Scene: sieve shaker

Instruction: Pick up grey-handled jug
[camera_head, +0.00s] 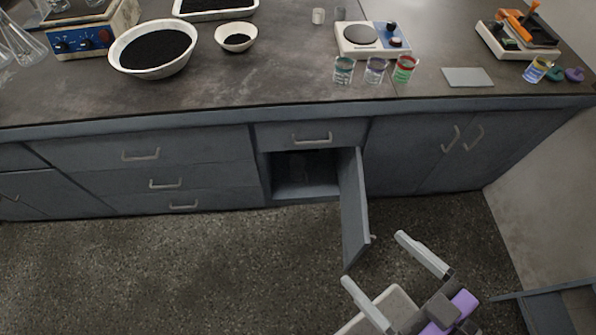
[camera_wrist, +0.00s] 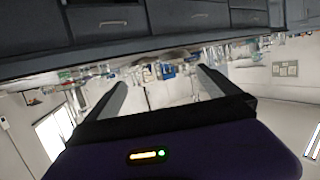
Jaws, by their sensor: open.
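My gripper (camera_head: 373,258) is open and empty, low over the floor in front of the bench, near the free edge of the open cupboard door. Its two fingers also show wide apart in the wrist view (camera_wrist: 161,77). Three small clear vessels with coloured markings stand in a row on the bench: the left one (camera_head: 344,71), the middle one (camera_head: 376,71) and the right one (camera_head: 404,70). A similar one (camera_head: 536,70) stands at the far right. I cannot make out a grey handle on any of them. The open cupboard's inside (camera_head: 308,168) is dark, and its contents are unclear.
The cupboard door (camera_head: 354,212) swings out beside my gripper. A balance (camera_head: 372,38) stands behind the row of vessels. A grey plate (camera_head: 467,77) lies to their right. A large bowl (camera_head: 153,50) and a small bowl (camera_head: 236,37) hold dark material. The floor (camera_head: 180,270) is clear at left.

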